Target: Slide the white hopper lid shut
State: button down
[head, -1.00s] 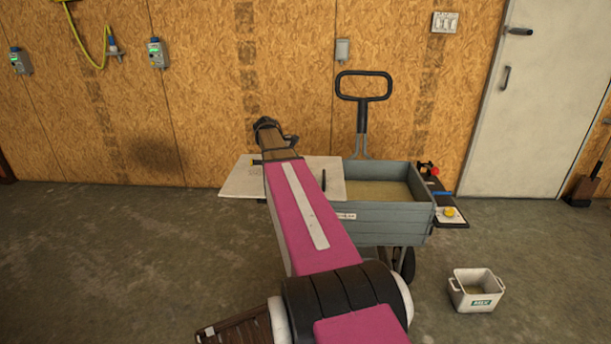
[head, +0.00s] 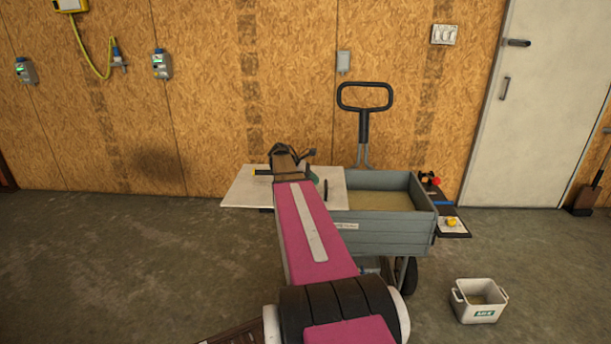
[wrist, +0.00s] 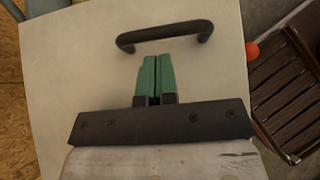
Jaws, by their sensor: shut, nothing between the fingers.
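The white hopper lid (head: 245,188) is a flat panel sticking out to the left of the grey hopper cart (head: 385,233). It covers the cart's left end, and the rest of the top is open, showing tan contents (head: 385,200). A black bar handle (head: 326,189) stands near the lid's right end; the handle (wrist: 165,35) also shows in the wrist view. My gripper (wrist: 158,58), with green fingers, is shut and empty over the lid. Its tips appear just short of the handle's middle; I cannot tell whether they touch it. My arm hides part of the lid in the head view.
The cart's black pull handle (head: 364,100) rises behind the hopper. A side shelf (head: 453,231) with small items is at its right. A white bin (head: 479,301) stands on the floor at the right. The floor (head: 120,270) at the left is clear.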

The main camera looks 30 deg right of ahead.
jog(key=shift+x, duration=1.1)
jog(key=s+d, duration=0.6)
jog(key=d, duration=0.4)
jog(key=s+d, duration=0.6)
jog(key=d, duration=0.4)
jog(key=s+d, duration=0.6)
jog(key=d, duration=0.4)
jog(key=shift+s+d, duration=0.25)
jog(key=shift+s, duration=0.05)
jog(key=shift+s+d+r, duration=0.1)
jog(key=v, duration=1)
jog(key=shift+a, duration=0.35)
